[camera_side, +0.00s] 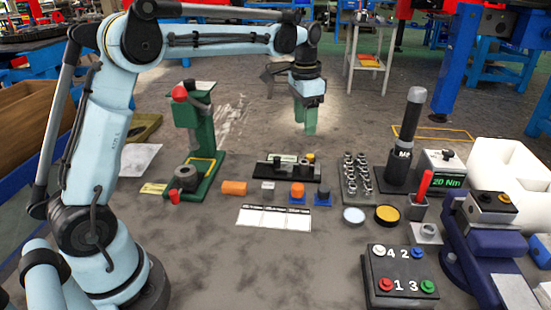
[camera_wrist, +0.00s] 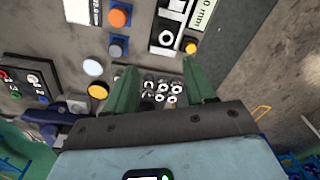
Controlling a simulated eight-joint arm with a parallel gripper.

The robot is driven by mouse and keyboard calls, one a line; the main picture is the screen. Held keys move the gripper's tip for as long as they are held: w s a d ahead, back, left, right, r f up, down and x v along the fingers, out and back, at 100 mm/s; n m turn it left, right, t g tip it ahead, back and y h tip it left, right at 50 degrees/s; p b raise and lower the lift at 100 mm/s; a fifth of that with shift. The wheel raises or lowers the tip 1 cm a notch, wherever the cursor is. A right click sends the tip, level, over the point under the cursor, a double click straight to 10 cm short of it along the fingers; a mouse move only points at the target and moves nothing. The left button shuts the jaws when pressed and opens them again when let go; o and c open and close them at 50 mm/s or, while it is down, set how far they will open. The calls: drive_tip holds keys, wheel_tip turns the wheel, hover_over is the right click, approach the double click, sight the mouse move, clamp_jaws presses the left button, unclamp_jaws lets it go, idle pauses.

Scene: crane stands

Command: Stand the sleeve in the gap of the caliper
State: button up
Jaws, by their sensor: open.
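My gripper (camera_side: 304,130) hangs with its green fingers down at the back of the work area, above and behind the small parts. It is open and empty; the wrist view shows the spread fingers (camera_wrist: 160,66). A long black fixture (camera_side: 288,172), which looks like the caliper, lies in front of it with a yellow knob. The fixture also shows in the wrist view (camera_wrist: 165,48), with a pale ring (camera_wrist: 166,37) near one end. I cannot tell for sure which part is the sleeve.
A rack of several shiny sockets (camera_side: 357,176) stands right of the fixture, beside a tall black post (camera_side: 408,130). A green press (camera_side: 192,125) stands left. A numbered button box (camera_side: 400,273) and blue vise (camera_side: 490,240) are at front right. The front middle is clear.

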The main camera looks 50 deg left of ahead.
drive_tip(key=s+d+r+n+t, duration=0.25)
drive_tip(key=s+d, duration=0.25)
drive_tip(key=s, duration=0.6)
drive_tip(key=s+d+f+n+t, duration=0.1)
drive_tip(key=s+f+t, duration=0.3)
drive_tip(key=s, duration=0.5)
drive_tip(key=shift+d+f, duration=0.35)
drive_tip(key=shift+d, duration=0.15)
